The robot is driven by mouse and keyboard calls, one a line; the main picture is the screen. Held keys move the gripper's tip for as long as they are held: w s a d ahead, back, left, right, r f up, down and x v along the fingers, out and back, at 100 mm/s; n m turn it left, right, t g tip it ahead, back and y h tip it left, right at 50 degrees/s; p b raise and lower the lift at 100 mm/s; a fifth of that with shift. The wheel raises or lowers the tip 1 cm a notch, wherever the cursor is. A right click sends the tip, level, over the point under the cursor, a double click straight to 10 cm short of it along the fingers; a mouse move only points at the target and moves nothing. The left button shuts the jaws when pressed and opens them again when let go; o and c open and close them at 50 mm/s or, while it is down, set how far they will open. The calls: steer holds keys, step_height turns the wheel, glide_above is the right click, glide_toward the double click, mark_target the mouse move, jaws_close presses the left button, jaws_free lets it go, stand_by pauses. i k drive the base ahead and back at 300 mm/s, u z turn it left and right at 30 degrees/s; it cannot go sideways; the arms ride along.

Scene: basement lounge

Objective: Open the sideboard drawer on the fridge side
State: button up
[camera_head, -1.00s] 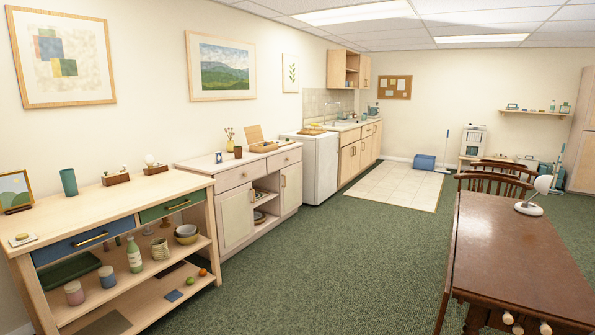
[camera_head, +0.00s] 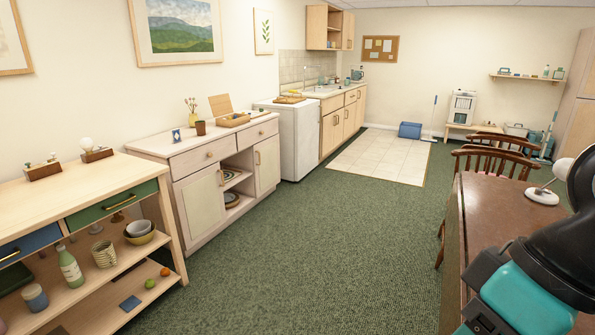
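A pale wood sideboard (camera_head: 140,148) stands against the left wall, beside the white fridge (camera_head: 299,140). It has two top drawers with round knobs. Its fridge-side drawer (camera_head: 258,133) looks shut, and the other drawer (camera_head: 195,158) looks shut too. Below them are two doors and an open middle with dishes. Nearer me, a wooden shelf unit (camera_head: 92,183) has a green drawer (camera_head: 112,207) on its fridge side and a blue drawer (camera_head: 30,243), both looking shut. Part of my arm shows at the lower right; my gripper's fingers are not in view.
Green carpet (camera_head: 310,245) lies open in front of the sideboard. A dark wooden table (camera_head: 485,220) with a white lamp (camera_head: 541,194) and chairs (camera_head: 495,160) stands at the right. A wooden box (camera_head: 234,120), a cup and a vase stand on the sideboard.

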mark_target(247, 138)
steer(key=u, duration=0.3)
steer(key=i, duration=4.8)
steer(key=z, duration=0.15)
steer(key=i, duration=1.4)
steer(key=z, duration=0.2)
